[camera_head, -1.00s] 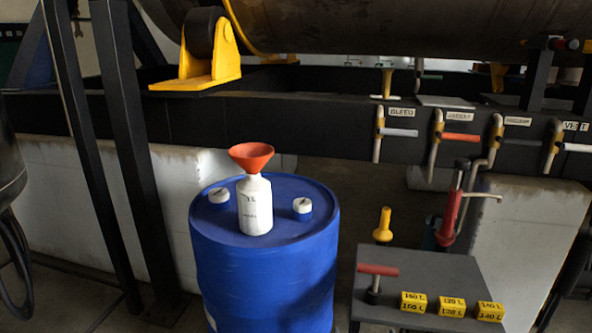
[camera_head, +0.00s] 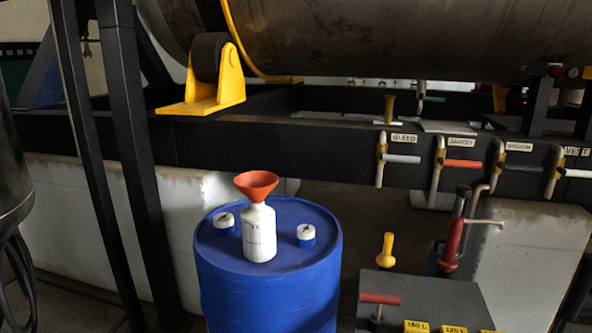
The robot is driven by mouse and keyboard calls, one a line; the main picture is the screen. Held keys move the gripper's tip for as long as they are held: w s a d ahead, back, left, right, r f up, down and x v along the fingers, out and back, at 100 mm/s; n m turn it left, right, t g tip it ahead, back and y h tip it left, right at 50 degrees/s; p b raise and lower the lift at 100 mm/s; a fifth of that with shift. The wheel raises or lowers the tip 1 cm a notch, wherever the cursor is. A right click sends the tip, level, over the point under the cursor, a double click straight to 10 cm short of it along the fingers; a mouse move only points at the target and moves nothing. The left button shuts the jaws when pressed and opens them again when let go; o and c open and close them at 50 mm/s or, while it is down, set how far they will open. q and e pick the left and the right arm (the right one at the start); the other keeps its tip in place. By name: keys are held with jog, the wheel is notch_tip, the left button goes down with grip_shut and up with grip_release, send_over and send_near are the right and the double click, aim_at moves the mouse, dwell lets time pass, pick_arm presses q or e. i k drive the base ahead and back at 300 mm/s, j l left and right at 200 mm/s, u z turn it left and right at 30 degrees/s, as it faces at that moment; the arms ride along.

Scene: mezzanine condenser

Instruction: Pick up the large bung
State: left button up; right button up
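A blue drum (camera_head: 268,290) stands upright in the lower middle of the head view. Two bungs with white tops sit on its lid: one on the left (camera_head: 224,222) and one on the right (camera_head: 306,235). The left one looks slightly wider, but I cannot tell for sure which is the large bung. Between them stands a white bottle (camera_head: 259,235) with an orange funnel (camera_head: 256,184) in its neck. Neither of my grippers is in view.
A dark steel beam (camera_head: 270,148) runs behind the drum, with labelled valve handles (camera_head: 403,158) at right. Black posts (camera_head: 137,170) stand to the left. A grey stand (camera_head: 440,297) with a red handle (camera_head: 381,299) and yellow number blocks (camera_head: 417,326) is at lower right.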

aim_at(223, 220)
jog(key=i+j+z, duration=0.2)
jog(key=i+j, duration=0.2)
jog(key=i+j+z, duration=0.2)
jog(key=i+j, duration=0.15)
jog(key=i+j+z, duration=0.2)
jog(key=j, duration=0.45)
jog(key=i, duration=0.1)
